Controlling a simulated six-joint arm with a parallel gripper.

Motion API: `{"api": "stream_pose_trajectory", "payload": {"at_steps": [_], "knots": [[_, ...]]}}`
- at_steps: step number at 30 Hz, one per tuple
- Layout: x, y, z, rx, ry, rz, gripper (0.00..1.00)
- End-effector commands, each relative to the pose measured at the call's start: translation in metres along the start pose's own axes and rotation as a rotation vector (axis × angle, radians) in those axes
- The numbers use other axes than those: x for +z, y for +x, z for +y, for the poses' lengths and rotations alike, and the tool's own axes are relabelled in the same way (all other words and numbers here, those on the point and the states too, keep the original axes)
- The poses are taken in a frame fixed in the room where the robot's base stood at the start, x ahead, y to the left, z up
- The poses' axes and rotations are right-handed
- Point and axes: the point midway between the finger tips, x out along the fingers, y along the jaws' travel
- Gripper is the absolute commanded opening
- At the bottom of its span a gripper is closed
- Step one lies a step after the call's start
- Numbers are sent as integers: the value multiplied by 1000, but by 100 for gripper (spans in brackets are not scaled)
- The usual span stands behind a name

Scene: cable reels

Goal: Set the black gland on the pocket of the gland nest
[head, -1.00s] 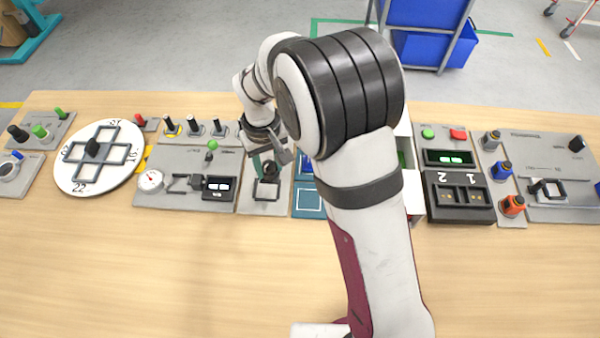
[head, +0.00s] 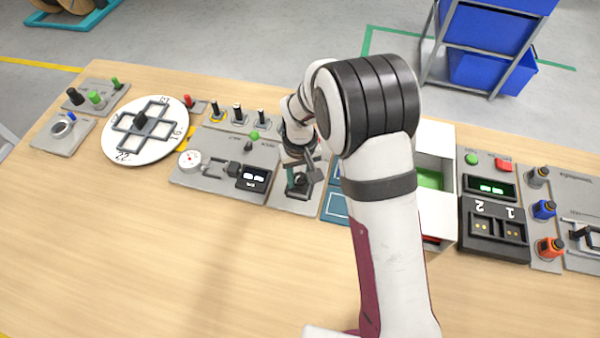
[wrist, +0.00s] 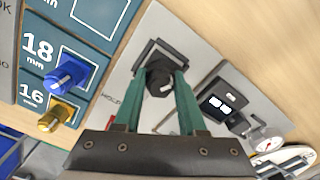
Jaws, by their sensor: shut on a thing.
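The black gland (wrist: 158,78) is a dark hexagonal piece between the green fingers of my gripper (wrist: 159,88) in the wrist view. The fingers are shut on it. Behind it lies the gland nest (wrist: 190,68), a grey plate with a dark, square-framed pocket. The gland overlaps the near part of the frame in this view; whether it touches the pocket I cannot tell. In the head view my gripper (head: 299,182) is low over the nest plate (head: 288,202), and its fingers partly hide the pocket.
Beside the nest is a teal size board (head: 335,206) with a blue gland (wrist: 68,74) and a gold gland (wrist: 55,117). On the other side stands a panel with a gauge (head: 189,161) and a display (head: 253,177). The table front (head: 180,260) is clear.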

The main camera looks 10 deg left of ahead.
Motion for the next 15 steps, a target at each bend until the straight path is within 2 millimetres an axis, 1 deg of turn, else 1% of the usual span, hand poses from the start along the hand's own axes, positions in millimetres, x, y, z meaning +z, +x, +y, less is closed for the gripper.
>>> {"api": "stream_pose_trajectory", "payload": {"at_steps": [4, 5, 9, 10, 15], "knots": [[0, 8, 0, 0, -1, -1, 0], [0, 7, 0, 0, -1, 0, 46], [0, 7, 0, 0, 0, 0, 71], [0, 7, 0, 0, 0, 0, 75], [0, 7, 0, 0, 0, 0, 75]]}}
